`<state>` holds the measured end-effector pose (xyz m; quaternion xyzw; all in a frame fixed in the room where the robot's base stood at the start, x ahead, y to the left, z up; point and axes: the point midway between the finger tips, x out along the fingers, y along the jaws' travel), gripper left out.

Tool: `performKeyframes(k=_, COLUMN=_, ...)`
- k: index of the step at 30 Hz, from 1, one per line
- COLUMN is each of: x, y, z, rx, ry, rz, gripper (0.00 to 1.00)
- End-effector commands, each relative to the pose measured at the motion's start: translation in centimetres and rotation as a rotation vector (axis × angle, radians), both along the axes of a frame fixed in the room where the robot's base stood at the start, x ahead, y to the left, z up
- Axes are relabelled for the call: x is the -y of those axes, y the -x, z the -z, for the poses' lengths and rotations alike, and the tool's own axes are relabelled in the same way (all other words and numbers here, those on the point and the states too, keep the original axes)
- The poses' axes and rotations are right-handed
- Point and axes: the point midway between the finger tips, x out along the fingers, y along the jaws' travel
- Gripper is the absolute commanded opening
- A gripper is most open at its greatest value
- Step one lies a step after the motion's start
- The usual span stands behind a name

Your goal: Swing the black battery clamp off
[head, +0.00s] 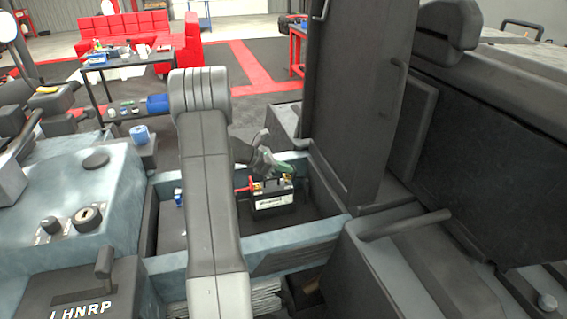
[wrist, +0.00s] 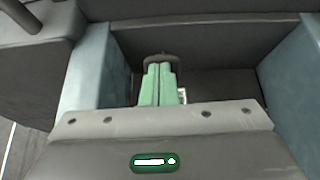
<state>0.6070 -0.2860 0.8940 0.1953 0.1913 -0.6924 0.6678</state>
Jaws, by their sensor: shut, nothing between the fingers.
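The battery (head: 272,203) is a black box with a white label, sitting in the open compartment in the head view. A red clamp (head: 243,188) is on its left side. My gripper (head: 285,169) is over the battery's top at the back, its green fingers closed together and empty. In the wrist view my gripper (wrist: 159,72) shows both green fingers side by side, with a dark rounded piece at their tips. I cannot tell whether that piece is the black clamp, or whether they touch. The battery is mostly hidden there.
Blue-grey compartment walls (wrist: 85,82) stand close on both sides. A tall dark upright panel (head: 358,90) rises right of the battery. A control console (head: 85,190) is at left. Behind are a cluttered table (head: 128,62) and a red sofa (head: 125,27).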

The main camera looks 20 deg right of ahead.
Motion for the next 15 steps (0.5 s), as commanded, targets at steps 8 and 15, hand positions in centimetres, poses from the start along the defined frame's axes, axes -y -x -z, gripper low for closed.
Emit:
performKeyframes(k=8, x=0.16, y=0.01, z=-0.41, rx=0.003, ry=-0.055, rz=0.000, gripper=0.00)
performKeyframes(k=15, x=0.36, y=0.03, z=-0.67, rx=0.006, ry=-0.116, rz=-0.001, gripper=0.00)
